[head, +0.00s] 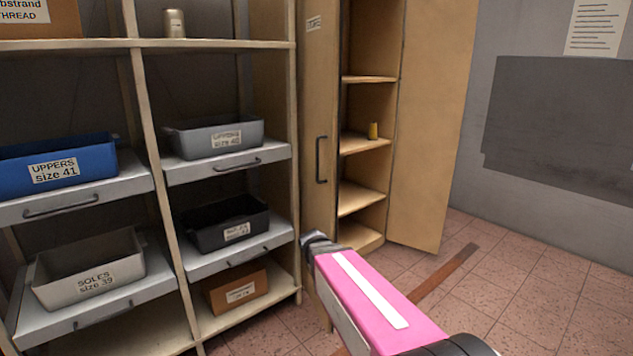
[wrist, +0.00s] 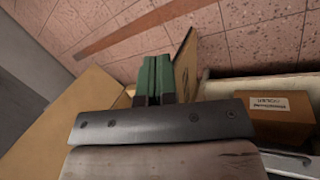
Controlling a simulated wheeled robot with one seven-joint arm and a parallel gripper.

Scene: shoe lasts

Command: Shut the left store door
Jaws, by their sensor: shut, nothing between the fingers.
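The left store door (head: 319,120) is tan with a dark upright bar handle (head: 321,160). It stands ajar, swung out from the cabinet opening. My pink arm reaches up from the lower right, its dark end (head: 318,240) in front of the door's lower part; the fingers are hidden there. In the wrist view my gripper (wrist: 154,62) has green fingers pressed together, empty. The left door (wrist: 186,52) shows there just right of the fingertips, partly covered by them. Whether they touch it I cannot tell.
The right store door (head: 432,120) stands wide open, baring shelves with a small yellow item (head: 373,131). A rack with bins, such as the black bin (head: 225,224) and a brown box (head: 237,288), stands close left of the door. Tiled floor (head: 530,290) at right is mostly clear.

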